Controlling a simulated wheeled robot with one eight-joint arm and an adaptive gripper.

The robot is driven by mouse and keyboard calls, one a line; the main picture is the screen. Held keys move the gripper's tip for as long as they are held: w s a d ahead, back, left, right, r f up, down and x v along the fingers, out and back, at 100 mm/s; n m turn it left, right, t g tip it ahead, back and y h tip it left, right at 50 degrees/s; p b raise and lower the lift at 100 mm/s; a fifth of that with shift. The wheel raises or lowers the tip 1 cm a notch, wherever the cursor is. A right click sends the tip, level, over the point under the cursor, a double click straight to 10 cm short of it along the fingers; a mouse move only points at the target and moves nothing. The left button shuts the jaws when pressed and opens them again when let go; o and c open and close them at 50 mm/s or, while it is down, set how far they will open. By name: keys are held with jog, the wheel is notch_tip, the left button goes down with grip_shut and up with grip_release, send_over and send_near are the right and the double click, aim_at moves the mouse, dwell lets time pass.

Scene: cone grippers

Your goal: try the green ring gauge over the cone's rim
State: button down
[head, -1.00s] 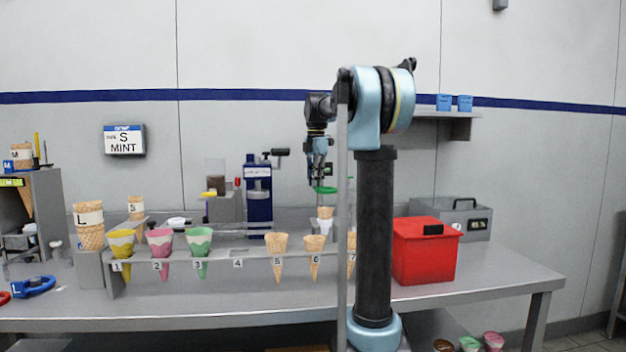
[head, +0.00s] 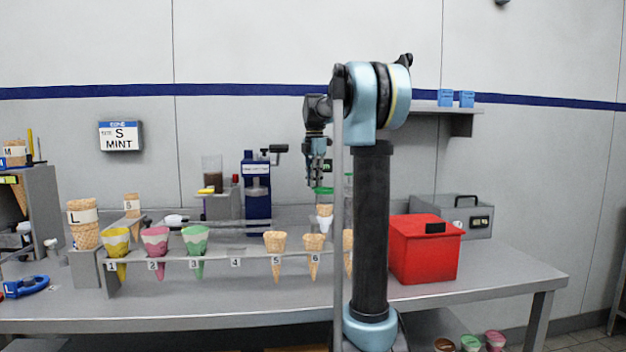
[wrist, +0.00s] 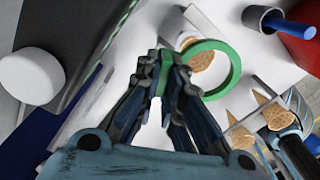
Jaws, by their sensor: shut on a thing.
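My gripper (head: 318,183) is shut on the green ring gauge (head: 324,191), pinching its handle. In the wrist view, the gripper (wrist: 163,75) holds the ring (wrist: 236,75) out to the right of the fingertips. A waffle cone with a pale band (head: 324,211) stands upright just below the ring in the head view, with a small gap between them. In the wrist view, the cone's rim (wrist: 199,60) shows partly through the ring's left side, not centred in it. The ring does not appear to be around the rim.
A rack (head: 220,258) in front holds yellow, pink and green-wrapped cones and several plain ones; slot 4 is empty. A blue machine (head: 257,195) stands behind left of the gripper. A red box (head: 424,250) is right of my arm. A sign (head: 121,137) reads "S MINT".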

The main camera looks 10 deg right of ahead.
jog(key=shift+f, duration=2.2)
jog(key=shift+f, duration=0.25)
dwell(0.5)
jog(key=shift+r, duration=0.25)
dwell(2.4)
jog(key=shift+f, duration=0.2)
dwell(1.4)
jog(key=c, duration=1.7)
grip_release()
jog(key=shift+o, duration=0.2)
